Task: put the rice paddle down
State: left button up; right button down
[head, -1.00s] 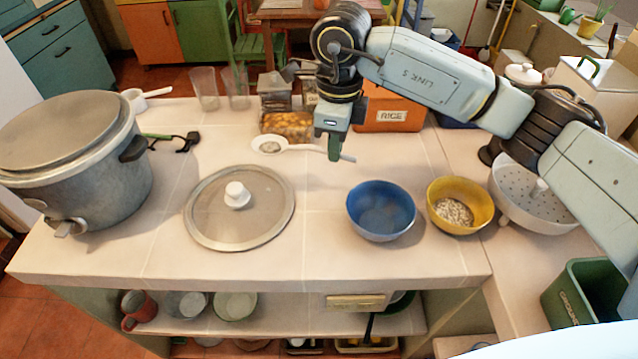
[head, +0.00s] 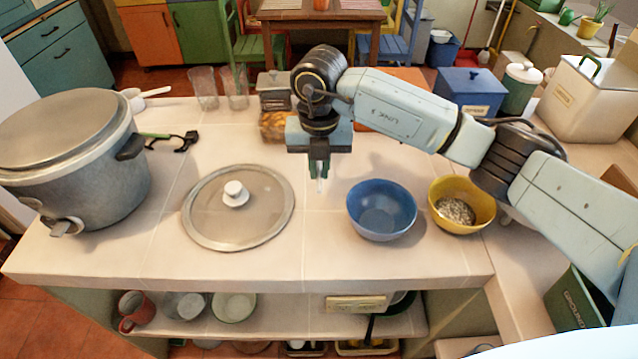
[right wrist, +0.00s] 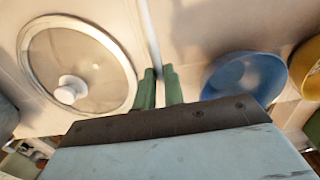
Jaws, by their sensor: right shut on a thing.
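My right gripper (head: 319,170) hangs fingers-down over the counter (head: 310,260), between the glass lid and the blue bowl. It is shut on the rice paddle (head: 320,187), of which only a small white tip shows below the fingers in the head view. In the right wrist view a thin white length of the paddle (right wrist: 151,35) runs up from between the green fingers (right wrist: 160,88) to the picture's top edge. The paddle's broad end is not clearly seen. My left gripper is not in view.
A glass lid (head: 265,205) lies left of the gripper, and a big grey pot (head: 90,180) stands at far left. A blue bowl (head: 382,222) and a yellow bowl (head: 470,215) with grains stand right. Jars and boxes line the back. The front middle of the counter is clear.

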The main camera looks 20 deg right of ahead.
aim_at(319, 198)
jog(key=shift+f, duration=2.7)
jog(key=shift+f, duration=0.15)
jog(key=c, duration=1.5)
grip_release()
notch_tip(319, 198, up, 12)
jog(key=shift+s+r, duration=0.15)
jog(key=shift+r, duration=0.05)
